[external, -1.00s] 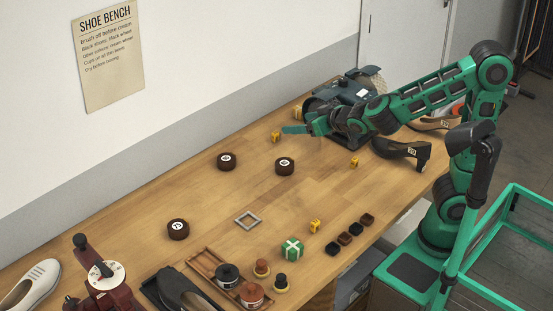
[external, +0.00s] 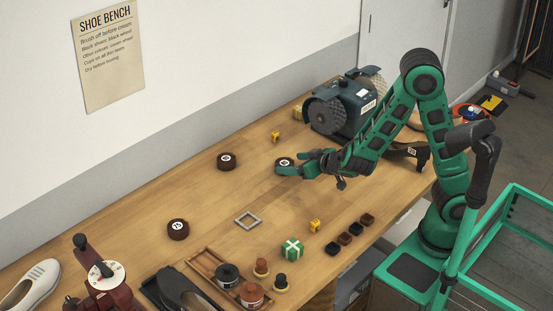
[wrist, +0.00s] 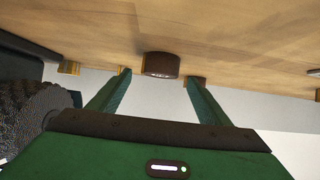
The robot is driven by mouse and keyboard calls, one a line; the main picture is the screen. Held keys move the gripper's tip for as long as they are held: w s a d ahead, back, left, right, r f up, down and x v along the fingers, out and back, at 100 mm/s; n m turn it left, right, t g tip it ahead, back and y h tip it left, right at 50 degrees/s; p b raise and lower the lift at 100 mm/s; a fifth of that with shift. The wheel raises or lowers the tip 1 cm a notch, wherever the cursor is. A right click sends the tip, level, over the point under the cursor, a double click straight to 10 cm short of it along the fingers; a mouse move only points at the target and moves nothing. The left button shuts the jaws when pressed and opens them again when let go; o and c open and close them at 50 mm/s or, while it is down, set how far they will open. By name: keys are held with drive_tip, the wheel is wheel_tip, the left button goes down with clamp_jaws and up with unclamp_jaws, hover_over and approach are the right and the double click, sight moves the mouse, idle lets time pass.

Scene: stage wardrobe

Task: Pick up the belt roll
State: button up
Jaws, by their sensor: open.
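A dark brown belt roll (external: 283,161) with a pale label lies on the bench, partly hidden by my gripper (external: 288,164) in the external view. In the wrist view, this roll (wrist: 161,64) shows centred between the two open green fingers (wrist: 160,78), near their tips. The fingers hold nothing; whether they reach around the roll I cannot tell. A second similar roll (external: 226,161) lies to its left and a third (external: 178,229) nearer the front left. A dark shape behind the right finger in the wrist view is mostly hidden.
A grinder with brush wheels (external: 345,106) stands at the back right; a wheel (wrist: 30,108) fills the wrist view's left side. A yellow block (external: 276,137) and a dark heeled shoe (external: 408,150) are nearby.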

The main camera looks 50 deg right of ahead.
sight(285, 163)
drive_tip(key=x, duration=0.5)
drive_tip(key=c, duration=1.2)
